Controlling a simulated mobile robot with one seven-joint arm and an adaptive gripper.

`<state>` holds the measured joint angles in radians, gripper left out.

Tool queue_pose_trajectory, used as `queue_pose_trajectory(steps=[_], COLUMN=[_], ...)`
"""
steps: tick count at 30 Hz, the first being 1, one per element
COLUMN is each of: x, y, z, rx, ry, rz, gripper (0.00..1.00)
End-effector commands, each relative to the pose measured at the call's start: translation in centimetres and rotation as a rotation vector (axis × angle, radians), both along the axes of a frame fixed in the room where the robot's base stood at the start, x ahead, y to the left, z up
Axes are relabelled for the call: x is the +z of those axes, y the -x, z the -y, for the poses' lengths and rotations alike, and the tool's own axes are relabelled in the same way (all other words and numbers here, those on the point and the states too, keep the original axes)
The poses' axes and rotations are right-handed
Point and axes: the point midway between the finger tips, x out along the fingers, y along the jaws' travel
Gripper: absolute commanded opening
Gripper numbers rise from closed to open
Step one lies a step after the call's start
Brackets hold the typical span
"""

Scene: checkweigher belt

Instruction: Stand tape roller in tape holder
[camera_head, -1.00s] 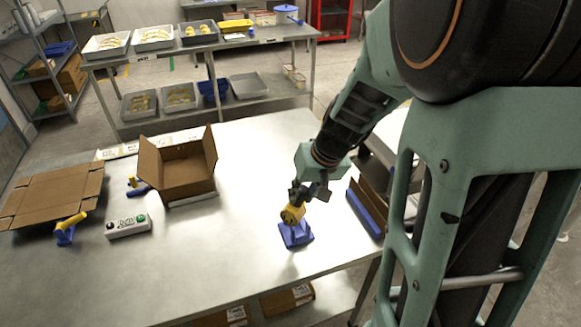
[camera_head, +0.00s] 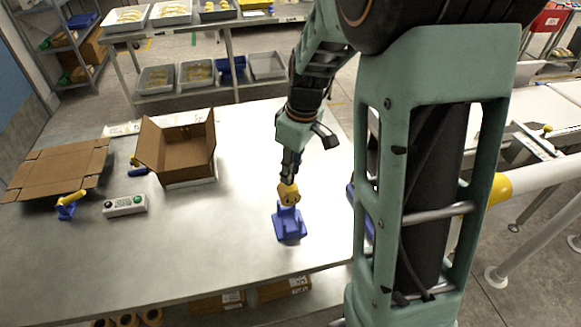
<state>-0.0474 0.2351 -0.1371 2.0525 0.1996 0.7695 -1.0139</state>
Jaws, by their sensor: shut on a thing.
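Directly below is a blue tape holder (camera_head: 289,224) with a flat square base on the metal table. The roller's lower end meets or overlaps the top of the holder in this view. I cannot tell whether it is seated in it or just in front of or above it. The fingertips are small and partly hidden.
On the metal table (camera_head: 225,240) stand an open carton (camera_head: 180,165), a flattened carton (camera_head: 55,170), a button box (camera_head: 125,205) and a yellow-and-blue tool (camera_head: 68,206). The front middle of the table is clear. A shelf table with trays (camera_head: 170,12) stands behind.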

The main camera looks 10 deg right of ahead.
Motion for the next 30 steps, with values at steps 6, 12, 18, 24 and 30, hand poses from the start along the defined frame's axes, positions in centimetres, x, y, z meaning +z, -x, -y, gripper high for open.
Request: queue_pose_trajectory(steps=[6,12,18,24,30], x=[-1.5,-3.1,-4.7,-6.4,-8.0], y=[0.0,0.0,0.0,0.0,0.0], z=[0.0,0.0,0.0,0.0,0.0], rx=[-0.004,-0.006,-0.006,-0.006,-0.007], ry=[0.000,-0.001,-0.001,-0.001,-0.001], rz=[0.000,-0.001,0.000,0.002,0.001], gripper=[0.00,0.00,0.00,0.00,0.00])
